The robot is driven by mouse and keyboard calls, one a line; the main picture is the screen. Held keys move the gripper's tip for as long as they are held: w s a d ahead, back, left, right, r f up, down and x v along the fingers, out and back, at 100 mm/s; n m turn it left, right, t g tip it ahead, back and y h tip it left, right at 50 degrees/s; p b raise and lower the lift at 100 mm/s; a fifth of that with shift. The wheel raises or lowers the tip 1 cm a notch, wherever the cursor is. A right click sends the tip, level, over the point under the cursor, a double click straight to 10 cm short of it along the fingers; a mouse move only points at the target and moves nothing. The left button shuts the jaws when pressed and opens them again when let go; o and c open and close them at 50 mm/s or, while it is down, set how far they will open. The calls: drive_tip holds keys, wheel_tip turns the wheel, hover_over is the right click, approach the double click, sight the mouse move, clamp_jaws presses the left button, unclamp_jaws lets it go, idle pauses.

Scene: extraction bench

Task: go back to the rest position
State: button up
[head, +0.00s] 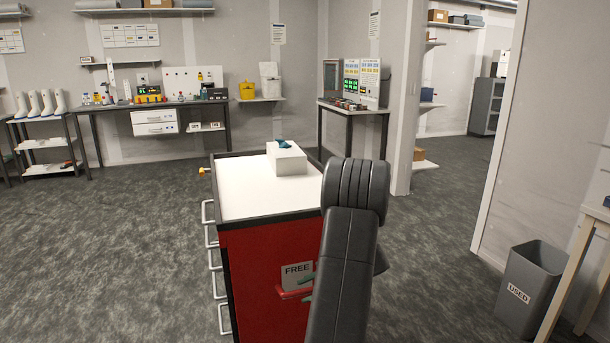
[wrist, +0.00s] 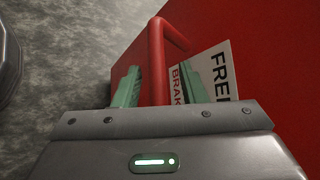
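My gripper (wrist: 178,72) is open, with its two green fingers apart in the wrist view. A red bent bar (wrist: 157,62) shows between the fingers, nearer the left one, with no clear contact. The bar stands by the red side of the cart (wrist: 270,50). In the head view, my gripper (head: 307,281) is low at the cart's red front, mostly hidden behind my dark arm. Part of the red bar (head: 292,294) shows there, below the sign (head: 297,270) reading FREE. In the wrist view the sign (wrist: 222,85) also shows BRAK, partly covered by the right finger.
The cart's white top (head: 245,195) carries a white box (head: 287,160) with a teal item on it. A grey bin (head: 530,290) marked USED stands at the right, beside a wooden-legged table (head: 570,270). Benches line the back wall. The floor left of the cart is clear.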

drive_tip(key=shift+a+f, duration=0.25)
drive_tip(key=shift+a, duration=0.05)
drive_tip(key=shift+d+r, duration=0.1)
drive_tip(key=shift+d, duration=0.05)
drive_tip(key=p+v, duration=0.1)
drive_tip(key=v, duration=1.3)
drive_tip(key=b+x, duration=0.1)
drive_tip(key=x, duration=0.6)
drive_tip(key=b+x, duration=0.1)
drive_tip(key=x, duration=0.7)
drive_tip(key=shift+s+d+f, duration=0.1)
drive_tip(key=shift+d+f, duration=0.15)
drive_tip(key=shift+s+d+f+b, duration=0.2)
drive_tip(key=shift+f+b, duration=0.15)
drive_tip(key=shift+b, duration=0.4)
drive_tip(key=shift+t, duration=0.3)
drive_tip(key=shift+s+a+n, duration=0.1)
drive_tip(key=shift+n, duration=0.2)
